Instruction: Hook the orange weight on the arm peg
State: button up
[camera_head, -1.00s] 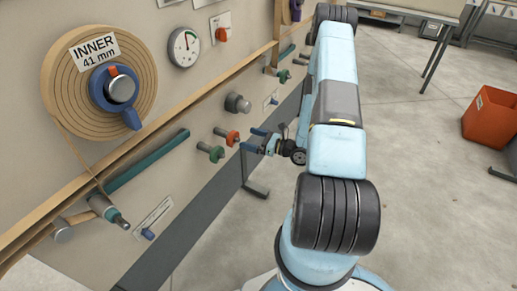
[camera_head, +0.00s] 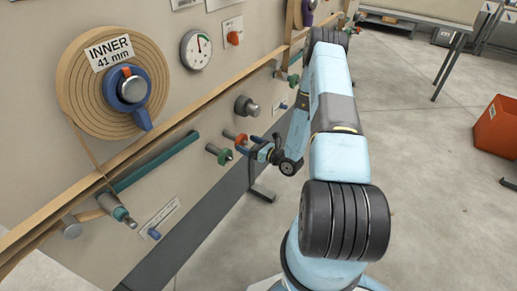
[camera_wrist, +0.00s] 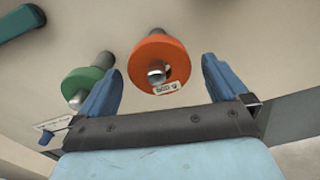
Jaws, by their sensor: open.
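The orange weight (camera_head: 241,139) is a ring-shaped disc on a grey peg that sticks out of the panel. A teal arm (camera_head: 155,162) slants across the panel to the left. A teal-tipped peg (camera_head: 116,209) juts out near its lower end; I take it as the arm peg, and it looks empty.
A green weight (camera_head: 224,156) hangs on a neighbouring peg, close to my left finger in the wrist view (camera_wrist: 84,86). The wooden rail (camera_head: 190,122) runs along the panel. The floor at right is open, with an orange bin (camera_head: 497,128).

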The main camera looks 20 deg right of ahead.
aim_at(239, 139)
jog(key=shift+x, duration=2.6)
jog(key=shift+c, duration=0.4)
jog(key=c, duration=1.7)
jog(key=shift+o, duration=0.2)
jog(key=shift+d, duration=0.1)
